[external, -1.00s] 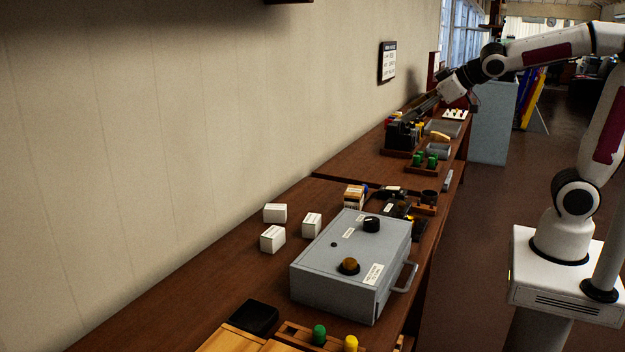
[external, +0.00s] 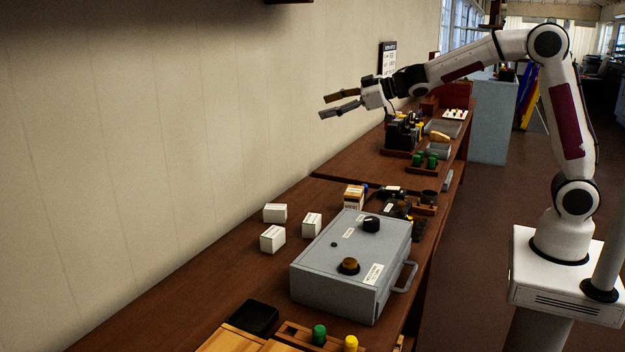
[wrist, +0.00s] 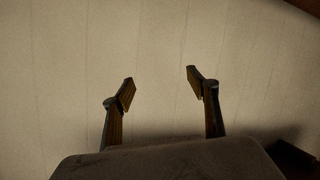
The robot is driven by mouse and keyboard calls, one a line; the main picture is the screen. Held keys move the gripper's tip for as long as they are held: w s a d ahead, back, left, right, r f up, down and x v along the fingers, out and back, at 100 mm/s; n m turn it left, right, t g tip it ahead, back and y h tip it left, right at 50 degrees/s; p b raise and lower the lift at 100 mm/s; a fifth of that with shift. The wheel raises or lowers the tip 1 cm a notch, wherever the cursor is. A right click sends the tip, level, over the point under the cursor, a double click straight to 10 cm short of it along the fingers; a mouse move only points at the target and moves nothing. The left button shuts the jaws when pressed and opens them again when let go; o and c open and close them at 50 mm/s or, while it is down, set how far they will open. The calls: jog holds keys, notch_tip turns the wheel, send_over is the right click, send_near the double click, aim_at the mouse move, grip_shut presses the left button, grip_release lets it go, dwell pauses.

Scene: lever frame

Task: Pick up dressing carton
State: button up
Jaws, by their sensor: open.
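Three small white cartons stand on the brown bench left of the grey box: one at the back (external: 275,213), one at the front (external: 272,239), and one at the right (external: 311,225). A carton with a brown and white face (external: 354,197) stands behind the grey box. I cannot tell from the labels which one is the dressing carton. My gripper (external: 322,104) is open and empty, high above the bench, pointing left at the wall. In the wrist view my gripper (wrist: 160,80) has its fingers spread against the bare wall, with no carton in sight.
A grey box (external: 335,265) with knobs and a side handle stands on the bench (external: 190,285). A black tray (external: 253,318) and a wooden rack with green and yellow pegs (external: 320,335) are in front. A dark rack (external: 403,135) and green pieces stand farther back.

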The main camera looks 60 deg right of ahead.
jog(key=w+a+f+n+g+y, duration=0.2)
jog(key=w+a+f+n+y, duration=0.2)
jog(key=w+a+f+y, duration=0.45)
jog(key=s+a+f+n+g, duration=0.1)
jog(key=s+a+f+g, duration=0.1)
jog(key=f, duration=0.4)
jog(key=s+a+f+n+g+y, duration=0.1)
jog(key=s+a+f+g, duration=0.1)
jog(key=f, duration=0.5)
jog(key=s+a+f+n+g, duration=0.1)
jog(key=s+a+f+g, duration=0.1)
jog(key=f, duration=0.4)
jog(key=shift+a+f+n+g+y, duration=0.2)
jog(key=shift+a+g, duration=0.05)
jog(key=shift+a, duration=0.3)
jog(key=shift+a+f+n+g+y, duration=0.15)
jog(key=shift+a+f+n+g, duration=0.1)
jog(key=shift+a, duration=0.25)
jog(key=shift+a, duration=0.1)
jog(key=shift+x, duration=1.2)
